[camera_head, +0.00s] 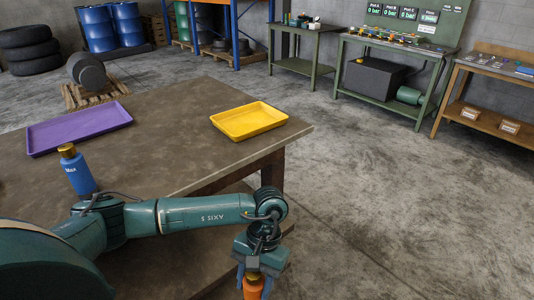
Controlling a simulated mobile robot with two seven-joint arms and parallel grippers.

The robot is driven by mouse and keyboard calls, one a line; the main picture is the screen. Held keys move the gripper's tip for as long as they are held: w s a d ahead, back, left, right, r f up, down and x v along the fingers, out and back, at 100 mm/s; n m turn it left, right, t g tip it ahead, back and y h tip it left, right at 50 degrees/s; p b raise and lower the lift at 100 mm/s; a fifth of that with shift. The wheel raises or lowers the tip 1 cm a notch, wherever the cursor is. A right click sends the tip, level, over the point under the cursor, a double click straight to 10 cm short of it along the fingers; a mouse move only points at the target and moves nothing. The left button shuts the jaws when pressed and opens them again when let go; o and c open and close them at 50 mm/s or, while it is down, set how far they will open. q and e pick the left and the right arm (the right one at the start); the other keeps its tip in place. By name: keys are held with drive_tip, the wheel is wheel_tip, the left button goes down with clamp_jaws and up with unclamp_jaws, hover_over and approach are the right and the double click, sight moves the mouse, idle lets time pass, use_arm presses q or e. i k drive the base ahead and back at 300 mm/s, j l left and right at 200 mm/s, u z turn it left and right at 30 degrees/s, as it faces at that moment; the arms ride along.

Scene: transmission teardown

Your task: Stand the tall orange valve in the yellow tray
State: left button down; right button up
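The yellow tray (247,134) lies empty on the brown table near its far right corner. My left arm comes in from the left and reaches past the table's near right edge. Its gripper (254,272) points down at the bottom of the head view. It is shut on the brass-coloured top of the orange valve (252,291), whose lower part is cut off by the picture's edge, so its height cannot be told. The valve is apart from the tray, in front of it and lower in the picture. My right gripper is not in view.
A blue valve (79,175) marked "Max", with a brass top, stands on the table (160,137) at the left. A purple tray (77,128) lies empty behind it. The tabletop between the blue valve and the yellow tray is clear. Workbenches stand farther back.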

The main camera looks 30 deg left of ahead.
sight(261, 119)
drive_tip(key=i+l, duration=0.4)
drive_tip(key=i, duration=0.15)
drive_tip(key=i+l, duration=0.4)
drive_tip(key=i, duration=0.2)
drive_tip(key=i+l, duration=0.4)
drive_tip(key=i, duration=0.15)
drive_tip(key=i+l+u, duration=0.15)
drive_tip(key=u, duration=0.2)
drive_tip(key=i+l+u, duration=0.35)
drive_tip(key=k+j, duration=0.1)
